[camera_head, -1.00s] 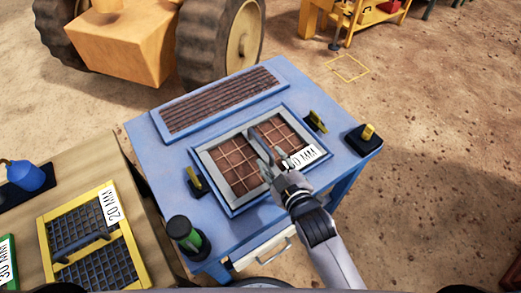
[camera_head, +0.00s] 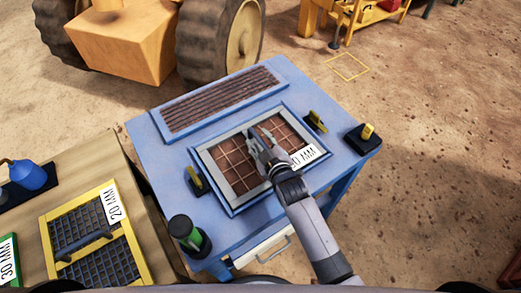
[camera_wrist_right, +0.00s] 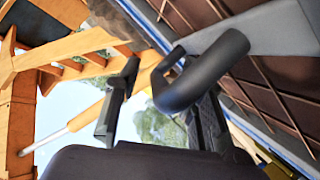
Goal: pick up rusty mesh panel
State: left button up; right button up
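The rusty mesh panel (camera_head: 233,167) has a grey frame, brown-red mesh and a white label ending in "MM". It lies flat in the recess of the blue table. My right gripper (camera_head: 260,148) is over its middle, where the central bar and handle are mostly hidden by the gripper. In the right wrist view the dark curved handle (camera_wrist_right: 205,70) reaches to the space between the fingers of my right gripper (camera_wrist_right: 160,110). The fingers are apart; whether they touch the handle I cannot tell. My left gripper is not in view.
Yellow-black clamps (camera_head: 196,182) (camera_head: 315,122) flank the panel on the blue table (camera_head: 160,157). A slotted grille (camera_head: 220,98) lies behind. A green-black cylinder (camera_head: 188,234) stands front left. A wooden table (camera_head: 50,192) holds a yellow-framed 20 MM panel (camera_head: 140,262).

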jog(key=shift+c, duration=0.2)
grip_shut()
dwell(0.7)
jog(key=shift+w+r, duration=0.1)
jog(key=shift+r, duration=0.1)
